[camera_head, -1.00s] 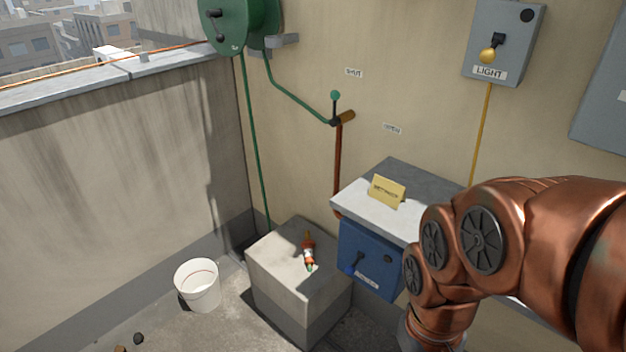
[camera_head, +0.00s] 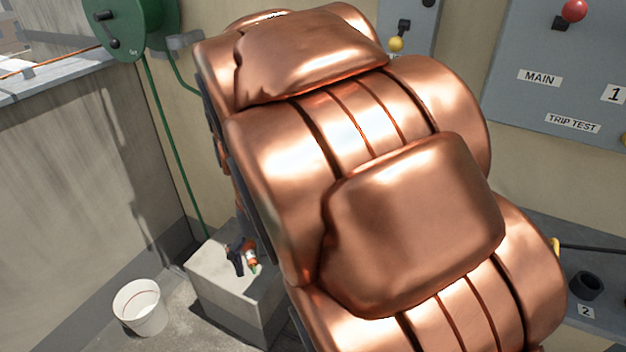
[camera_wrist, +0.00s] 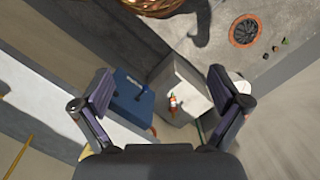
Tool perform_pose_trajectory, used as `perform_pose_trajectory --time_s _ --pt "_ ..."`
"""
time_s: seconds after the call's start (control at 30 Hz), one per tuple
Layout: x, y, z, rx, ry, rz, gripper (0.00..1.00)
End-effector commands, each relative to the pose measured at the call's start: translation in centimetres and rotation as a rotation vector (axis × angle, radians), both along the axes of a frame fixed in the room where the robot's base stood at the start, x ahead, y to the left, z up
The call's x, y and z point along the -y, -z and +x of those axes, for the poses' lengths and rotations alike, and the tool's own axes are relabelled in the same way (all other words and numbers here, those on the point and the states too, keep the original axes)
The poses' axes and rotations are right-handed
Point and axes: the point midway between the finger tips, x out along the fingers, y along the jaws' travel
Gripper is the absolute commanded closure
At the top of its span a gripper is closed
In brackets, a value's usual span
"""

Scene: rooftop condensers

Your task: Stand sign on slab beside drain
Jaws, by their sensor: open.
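My gripper (camera_wrist: 162,88) is open in the wrist view, its two dark fingers apart with nothing between them at the tips. The drain (camera_wrist: 245,30) is a dark round grate with an orange-brown ring, set in the grey floor slab (camera_wrist: 285,18) at the top right of that view. Small dark and green bits lie near it. I cannot see the yellow sign in either current view. In the head view my copper arm covers the shelf area where it stood earlier.
A concrete block (camera_head: 222,302) carries a small orange-red bottle (camera_head: 251,257), also between my fingers' lines of sight in the wrist view (camera_wrist: 172,101). A white bucket (camera_head: 140,310) stands left of the block. A blue box (camera_wrist: 133,103) is on the wall side.

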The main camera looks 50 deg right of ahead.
Motion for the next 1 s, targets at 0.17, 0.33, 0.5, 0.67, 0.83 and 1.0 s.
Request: perform_pose_trajectory --time_s 0.17,0.33,0.5,0.67,0.83,1.0 --pt "4.5 -2.5 4.3 -0.011 0.198 -0.013 0.00" --pt "8.9 -3.6 7.5 -0.029 0.355 -0.012 0.00" --pt "13.5 -4.1 10.3 -0.048 0.484 -0.001 0.00" --pt "17.8 -3.9 12.2 -0.067 0.584 0.021 0.00" --pt "22.0 -3.1 13.6 -0.089 0.670 0.062 0.00" --pt "25.5 -2.0 14.2 -0.107 0.731 0.118 0.00"
